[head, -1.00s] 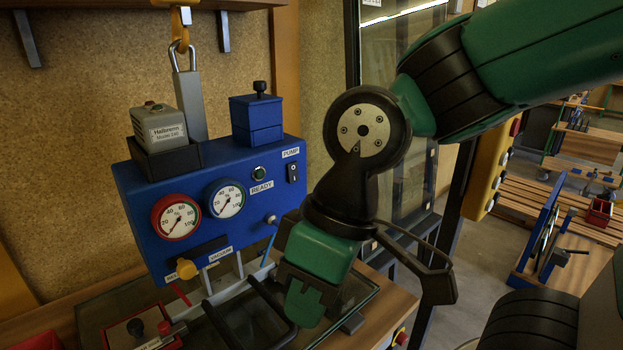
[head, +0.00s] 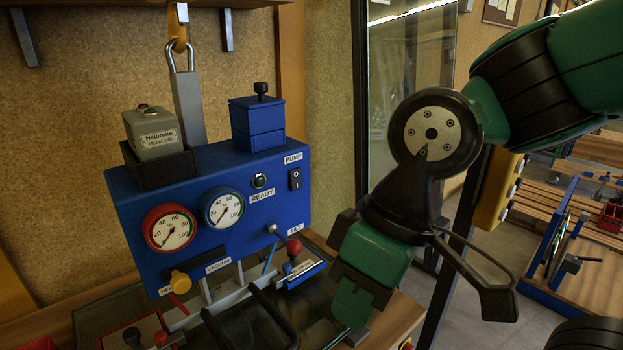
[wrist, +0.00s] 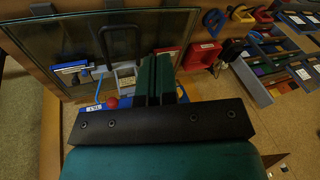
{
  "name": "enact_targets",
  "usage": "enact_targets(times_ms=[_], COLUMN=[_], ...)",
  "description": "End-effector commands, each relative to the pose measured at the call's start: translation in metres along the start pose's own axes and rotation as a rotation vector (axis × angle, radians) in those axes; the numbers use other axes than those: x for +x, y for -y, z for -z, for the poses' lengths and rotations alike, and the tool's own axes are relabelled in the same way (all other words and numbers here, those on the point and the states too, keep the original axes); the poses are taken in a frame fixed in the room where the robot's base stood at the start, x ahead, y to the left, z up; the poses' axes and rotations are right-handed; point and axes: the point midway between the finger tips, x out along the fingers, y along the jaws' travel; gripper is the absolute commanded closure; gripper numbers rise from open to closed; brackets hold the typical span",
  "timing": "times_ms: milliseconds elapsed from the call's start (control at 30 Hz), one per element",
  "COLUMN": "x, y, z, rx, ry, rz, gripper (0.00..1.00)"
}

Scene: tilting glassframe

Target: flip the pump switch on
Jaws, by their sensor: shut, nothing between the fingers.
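The pump switch (head: 295,180) is a small black rocker marked I and O, under the PUMP label on the upper right of the blue control box's front (head: 265,215). Its rocker position is too small to tell. My gripper (head: 350,305) is shut and empty, to the lower right of the box and apart from the switch. In the wrist view its green fingers (wrist: 154,80) are together, pointing at the glass plate area. The switch does not show in the wrist view.
Two gauges (head: 222,208), a yellow knob (head: 180,281) and a red-balled TILT lever (head: 294,247) are on or near the box. The glass plate (wrist: 60,45) lies below. A tall glass panel (head: 410,95) stands behind my arm. Right of the switch is free.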

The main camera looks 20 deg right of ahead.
Motion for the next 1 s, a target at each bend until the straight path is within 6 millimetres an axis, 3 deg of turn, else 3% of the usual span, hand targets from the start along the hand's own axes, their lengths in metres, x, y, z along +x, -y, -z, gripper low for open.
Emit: enact_targets(times_ms=[167,400,600,800,1000], x=[-0.014,-0.067,-0.107,-0.125,-0.127], y=[-0.014,-0.068,-0.106,-0.122,-0.124], z=[0.021,0.083,0.120,0.134,0.135], rx=[-0.158,-0.711,-1.103,-1.282,-1.304], ry=[-0.016,0.007,0.095,0.155,0.163], rz=[-0.051,-0.237,-0.356,-0.399,-0.403], gripper=[1.00,1.00,1.00,1.00,1.00])
